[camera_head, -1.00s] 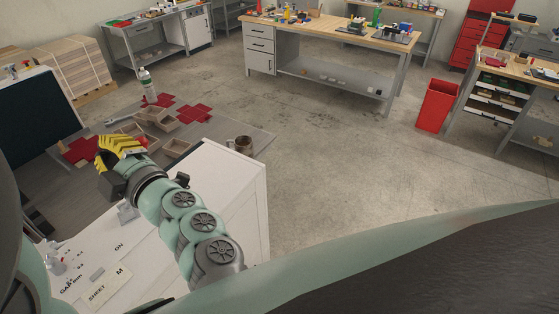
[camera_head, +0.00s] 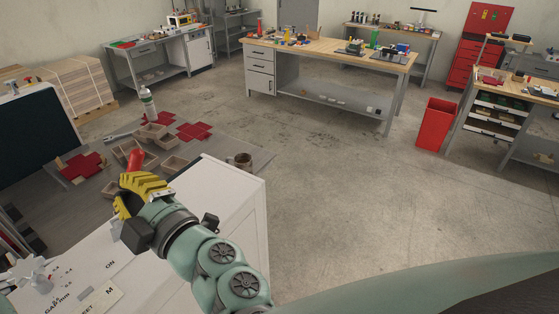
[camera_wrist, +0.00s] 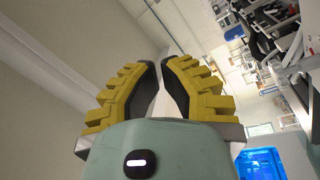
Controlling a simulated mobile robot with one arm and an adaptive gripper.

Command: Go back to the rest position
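My gripper (camera_head: 140,184) has yellow ribbed fingers with dark pads. In the head view it is over the far left edge of the white-topped machine (camera_head: 226,196), near the grey work surface. The wrist view shows the two fingers (camera_wrist: 160,65) leaning in, their tips almost together, with nothing between them. It is shut and empty. Small brown open boxes (camera_head: 152,134) and red cross-shaped sheets (camera_head: 195,131) lie on the grey surface (camera_head: 238,136) beyond it. A red object (camera_head: 135,158) shows just behind the fingers; its lower part is hidden.
A brown mug (camera_head: 243,161) and a clear bottle (camera_head: 148,102) stand on the grey surface. A dark panel (camera_head: 35,135) rises at the left. A red bin (camera_head: 435,124) and a wooden-topped workbench (camera_head: 330,53) stand farther off. The floor between is clear.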

